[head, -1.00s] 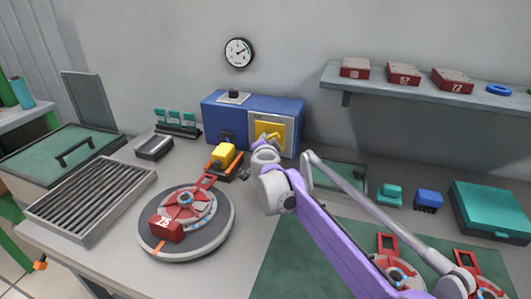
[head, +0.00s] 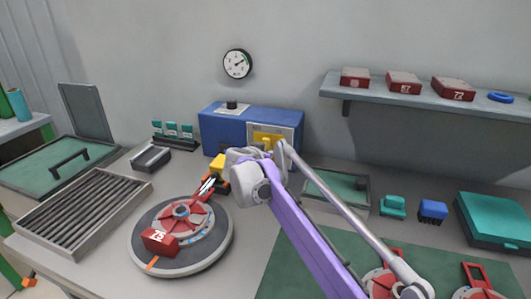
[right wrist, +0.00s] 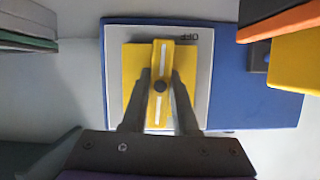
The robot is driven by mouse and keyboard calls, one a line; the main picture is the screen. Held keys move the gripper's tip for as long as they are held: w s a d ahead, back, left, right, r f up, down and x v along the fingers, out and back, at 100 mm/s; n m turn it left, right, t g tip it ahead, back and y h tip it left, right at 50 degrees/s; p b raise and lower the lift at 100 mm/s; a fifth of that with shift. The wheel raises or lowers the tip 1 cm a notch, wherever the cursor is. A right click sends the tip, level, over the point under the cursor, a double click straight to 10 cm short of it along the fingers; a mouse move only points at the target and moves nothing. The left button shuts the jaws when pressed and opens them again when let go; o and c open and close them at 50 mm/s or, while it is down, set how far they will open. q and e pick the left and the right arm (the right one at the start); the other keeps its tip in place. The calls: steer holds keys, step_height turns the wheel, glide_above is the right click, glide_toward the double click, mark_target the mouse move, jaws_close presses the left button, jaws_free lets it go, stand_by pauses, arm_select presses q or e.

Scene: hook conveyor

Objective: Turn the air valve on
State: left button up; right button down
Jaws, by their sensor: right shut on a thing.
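The air valve is a yellow handle on a pale plate on the front of a blue box (head: 222,128). In the right wrist view the handle (right wrist: 161,58) is a yellow bar with a white stripe and a dark pivot, upright in the picture. An upside-down "OFF" label (right wrist: 183,37) shows beside its upper end. My right gripper (right wrist: 161,82) is shut on the handle, one dark finger on each side. In the head view the wrist hides the fingers and part of the yellow valve (head: 264,137). My left gripper is not in view.
A round gauge (head: 237,64) hangs above the box. A turntable (head: 212,243) with a red block (head: 159,241) stands in front, with a small yellow part (head: 217,165) behind it. A shelf (head: 330,87) with red blocks is at right. A roller tray (head: 48,247) lies left.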

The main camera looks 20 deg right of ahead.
steer(key=shift+n, duration=0.3)
stand_by(0.4)
steer(key=c, duration=0.7)
jaws_free()
steer(key=p+v, duration=0.1)
steer(key=v, duration=1)
steer(key=shift+w+a+f+p, duration=0.1)
steer(key=shift+f+p, duration=0.05)
steer(key=shift+p, duration=0.2)
